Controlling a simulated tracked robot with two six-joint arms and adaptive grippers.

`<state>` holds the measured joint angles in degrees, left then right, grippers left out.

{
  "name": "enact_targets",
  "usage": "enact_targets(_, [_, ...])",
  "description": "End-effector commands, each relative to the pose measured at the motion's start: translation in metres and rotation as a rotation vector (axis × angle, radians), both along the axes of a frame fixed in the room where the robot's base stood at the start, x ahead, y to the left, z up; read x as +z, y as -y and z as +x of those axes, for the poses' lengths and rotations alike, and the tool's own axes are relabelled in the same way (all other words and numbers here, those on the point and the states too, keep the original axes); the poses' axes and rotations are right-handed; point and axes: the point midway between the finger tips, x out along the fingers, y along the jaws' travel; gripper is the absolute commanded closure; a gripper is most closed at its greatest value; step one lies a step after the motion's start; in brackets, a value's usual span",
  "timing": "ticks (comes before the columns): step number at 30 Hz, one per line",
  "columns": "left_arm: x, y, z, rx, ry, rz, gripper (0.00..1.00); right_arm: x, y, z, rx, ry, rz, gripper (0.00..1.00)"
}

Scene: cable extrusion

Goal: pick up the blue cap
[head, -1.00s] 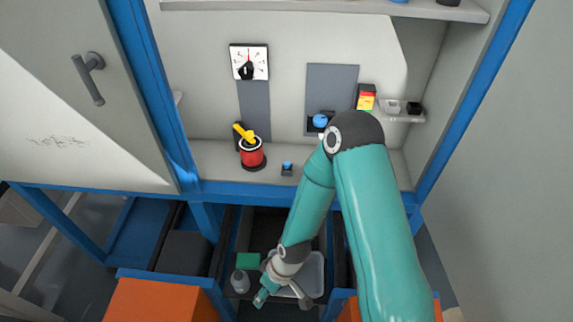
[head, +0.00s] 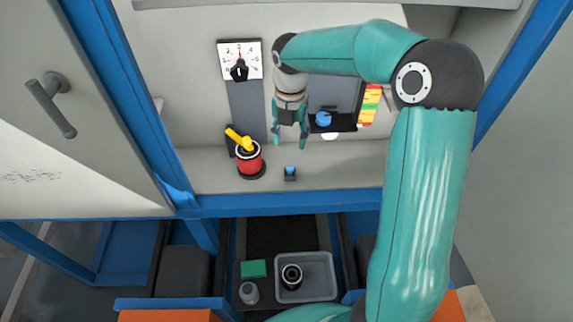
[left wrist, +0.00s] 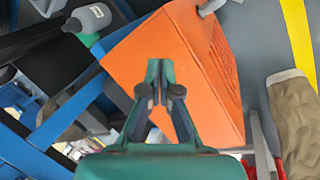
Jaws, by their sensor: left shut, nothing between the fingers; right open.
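A small blue cap (head: 290,169) sits on a dark block on the cabinet's bench, right of the red cylinder. A larger round blue piece (head: 323,119) sits on the dark ledge of the grey back panel; I cannot tell what it is. My right gripper (head: 290,144) points down with its fingers apart and empty, above and slightly behind the small blue cap, apart from it. My left gripper (left wrist: 160,69) shows in the left wrist view, shut with nothing between its fingers, in front of an orange box (left wrist: 180,60). Its fingers do not show in the head view.
A red cylinder (head: 250,160) with a yellow handle (head: 238,139) stands left of the cap. A dial (head: 240,60) is on the back wall. Below the bench are a grey tray (head: 318,264) holding a dark ring, a grey bottle (head: 249,293) and a green block (head: 254,269).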

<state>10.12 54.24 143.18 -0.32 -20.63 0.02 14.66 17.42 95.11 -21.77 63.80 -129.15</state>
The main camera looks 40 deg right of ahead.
Motion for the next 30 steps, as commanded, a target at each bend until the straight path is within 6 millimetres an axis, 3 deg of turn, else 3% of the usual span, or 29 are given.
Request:
enact_targets(9, [0.003, 0.000, 0.000, 0.000, 0.000, 0.000, 1.00, -0.050, 0.009, -0.010, -0.024, -0.006, 0.001, 0.49])
enact_targets(17, [0.006, 0.000, 0.000, 0.000, 0.000, 0.000, 1.00, -0.067, 0.009, -0.010, -0.028, -0.004, 0.003, 0.49])
enact_targets(24, [0.012, 0.000, 0.000, 0.000, 0.000, 0.000, 1.00, -0.101, 0.006, -0.006, -0.029, -0.005, 0.002, 0.49])
enact_targets(30, [0.012, 0.000, 0.000, 0.000, 0.000, 0.000, 1.00, -0.111, 0.006, -0.006, -0.030, -0.002, 0.002, 0.49])
